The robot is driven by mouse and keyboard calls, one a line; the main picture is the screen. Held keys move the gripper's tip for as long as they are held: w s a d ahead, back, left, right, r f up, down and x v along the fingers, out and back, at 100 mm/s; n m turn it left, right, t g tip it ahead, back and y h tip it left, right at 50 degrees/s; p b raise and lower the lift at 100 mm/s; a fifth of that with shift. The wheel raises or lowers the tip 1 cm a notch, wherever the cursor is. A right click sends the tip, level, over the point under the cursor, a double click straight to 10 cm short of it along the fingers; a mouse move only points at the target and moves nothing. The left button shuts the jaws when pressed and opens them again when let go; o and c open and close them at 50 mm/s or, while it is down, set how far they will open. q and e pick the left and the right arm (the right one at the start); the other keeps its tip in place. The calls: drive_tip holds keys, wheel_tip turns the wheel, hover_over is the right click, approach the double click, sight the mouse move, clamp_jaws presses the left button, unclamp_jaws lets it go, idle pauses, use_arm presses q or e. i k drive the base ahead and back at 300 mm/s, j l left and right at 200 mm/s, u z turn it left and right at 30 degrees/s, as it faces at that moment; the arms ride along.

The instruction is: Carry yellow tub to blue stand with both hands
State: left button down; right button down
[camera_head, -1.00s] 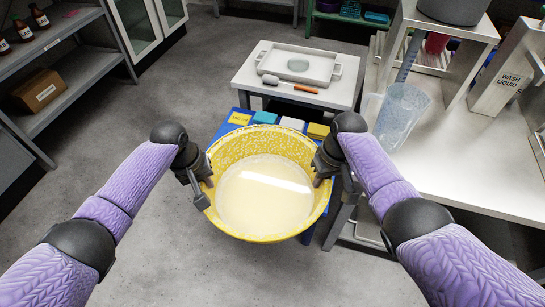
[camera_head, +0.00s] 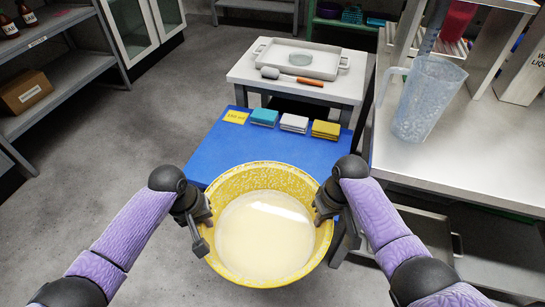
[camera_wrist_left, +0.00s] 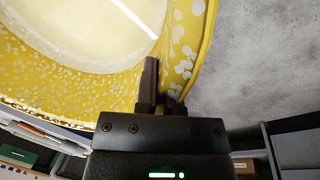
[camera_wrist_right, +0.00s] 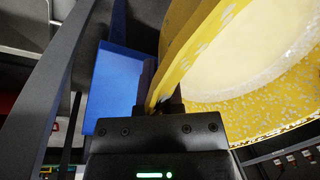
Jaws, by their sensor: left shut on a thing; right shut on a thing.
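The yellow speckled tub (camera_head: 262,172) holds a pale cream liquid and looks about level in the head view. My left gripper (camera_head: 208,216) is shut on its left rim, and the fingers straddle the tub wall in the left wrist view (camera_wrist_left: 163,95). My right gripper (camera_head: 322,205) is shut on its right rim; it also shows in the right wrist view (camera_wrist_right: 163,103). The blue stand (camera_head: 205,157) lies just beyond the tub, and the tub hides its near part. I cannot tell whether the tub's underside touches the stand.
A white table with a tray (camera_head: 330,68) stands behind. A bench with a clear jug (camera_head: 427,100) is close on the right.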

sight(262, 160)
drive_tip(key=i, duration=1)
